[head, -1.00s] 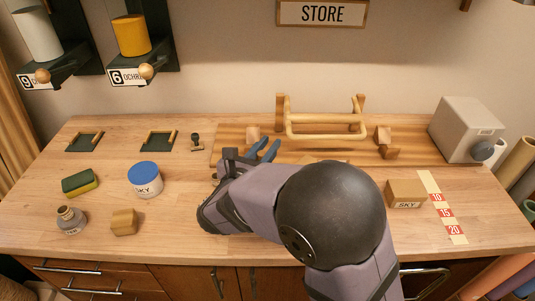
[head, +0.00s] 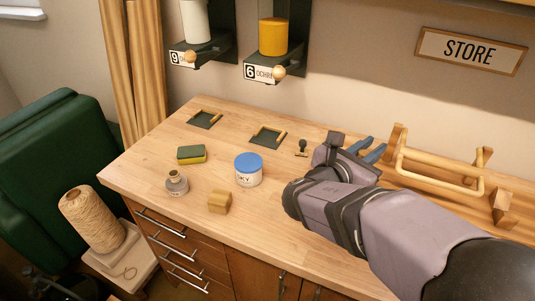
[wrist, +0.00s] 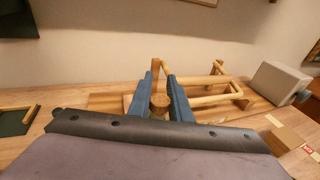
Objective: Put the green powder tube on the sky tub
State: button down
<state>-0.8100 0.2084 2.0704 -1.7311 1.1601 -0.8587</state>
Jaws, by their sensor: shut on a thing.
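The sky tub (head: 248,176) is a white tub marked SKY with a blue lid, standing upright on the bench left of my arm. My gripper (head: 368,151) is to the right of the tub and apart from it. In the wrist view its blue fingers (wrist: 163,98) are closed around a round, cork-like brown end (wrist: 160,103), which looks like the stopper of the tube.
Near the tub are a wooden block (head: 219,202), a small grey bottle (head: 176,184), a sponge (head: 191,154), a dark stamp (head: 302,148) and two dark trays (head: 268,137) (head: 205,119). A wooden rack (head: 440,172) stands right. Bench between tub and gripper looks mostly clear.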

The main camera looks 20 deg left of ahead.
jog(key=s+a+n+y+p, duration=0.25)
jog(key=a+p, duration=0.25)
jog(key=a, duration=0.5)
notch_tip(320, 180, up, 6)
jog(key=n+y+p, duration=0.2)
jog(key=n+y, duration=0.1)
jog(key=y, duration=0.3)
send_over(253, 154)
jog(key=shift+t, duration=0.5)
jog(key=shift+w+a+f+p, duration=0.15)
jog(key=shift+f+p, duration=0.25)
jog(key=shift+f, duration=1.2)
jog(key=shift+w+f+p, duration=0.1)
jog(key=shift+f+p, duration=0.3)
jog(key=shift+f, duration=1.15)
jog(key=shift+w+a+f+p, duration=0.15)
jog(key=shift+f+p, duration=0.25)
jog(key=shift+f, duration=1.2)
jog(key=shift+f, duration=0.2)
jog(key=c, duration=1.6)
grip_release()
jog(key=shift+r, duration=0.15)
